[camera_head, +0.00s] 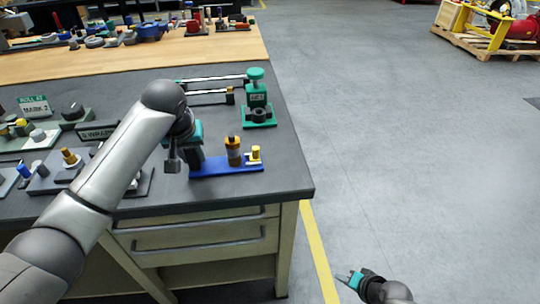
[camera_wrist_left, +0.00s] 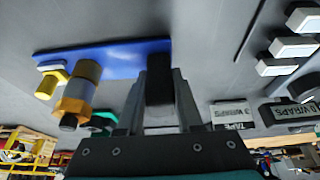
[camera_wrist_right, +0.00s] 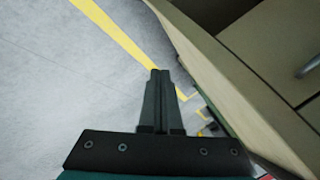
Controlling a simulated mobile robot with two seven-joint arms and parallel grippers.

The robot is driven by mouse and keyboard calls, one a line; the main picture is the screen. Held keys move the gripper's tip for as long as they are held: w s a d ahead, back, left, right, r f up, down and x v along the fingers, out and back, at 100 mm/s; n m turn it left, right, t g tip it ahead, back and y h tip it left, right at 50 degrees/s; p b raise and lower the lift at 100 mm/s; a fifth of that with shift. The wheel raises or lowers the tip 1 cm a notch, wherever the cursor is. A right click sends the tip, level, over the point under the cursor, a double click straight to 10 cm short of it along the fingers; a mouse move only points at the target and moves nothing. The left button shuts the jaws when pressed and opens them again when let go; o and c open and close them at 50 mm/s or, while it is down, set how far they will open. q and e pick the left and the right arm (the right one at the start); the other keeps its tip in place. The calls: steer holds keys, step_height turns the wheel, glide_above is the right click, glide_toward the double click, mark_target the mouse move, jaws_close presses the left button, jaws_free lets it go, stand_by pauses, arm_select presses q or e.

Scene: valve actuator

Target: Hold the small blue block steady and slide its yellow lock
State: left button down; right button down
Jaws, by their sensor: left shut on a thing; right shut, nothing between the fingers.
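The small blue block (camera_head: 227,168) is a flat blue base near the table's right front corner. It also shows in the left wrist view (camera_wrist_left: 110,56). It carries a grey-and-brass cylinder (camera_head: 233,152) and, at its right end, the yellow lock (camera_head: 255,153), a small peg on a pale base. The lock also shows in the left wrist view (camera_wrist_left: 46,86). My left gripper (camera_wrist_left: 158,88) is shut on a dark upright post (camera_wrist_left: 158,75) at the block's other end. My right gripper (camera_head: 349,277) is shut and empty, low beyond the table's right edge.
A green fixture (camera_head: 257,105) stands behind the block. Grey plates with knobs (camera_head: 68,165) lie to the left, partly hidden by my left arm. The right wrist view shows the drawer front (camera_wrist_right: 265,60) and a yellow floor line (camera_wrist_right: 110,30).

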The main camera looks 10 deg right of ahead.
arm_select(q)
steer(key=shift+s+f, duration=0.15)
steer(key=shift+f, duration=0.2)
arm_select(e)
steer(key=w+a+r+m+t+y, duration=0.1)
steer(key=w+r+t+y, duration=0.1)
steer(key=w+r, duration=0.5)
steer(key=w+a+r+m+t+y, duration=0.1)
steer(key=w+r+y, duration=0.15)
steer(key=r, duration=0.85)
steer(key=a+r+y, duration=0.2)
steer(key=a+r, duration=0.1)
steer(key=r, duration=0.5)
steer(key=a+r+y, duration=0.2)
steer(key=a+r, duration=0.1)
steer(key=r, duration=0.5)
steer(key=shift+n+t, duration=0.4)
glide_toward(259, 154)
steer(key=x, duration=0.5)
steer(key=shift+a, duration=0.1)
steer(key=shift+w+a+f, duration=0.1)
steer(key=shift+w+a, duration=0.35)
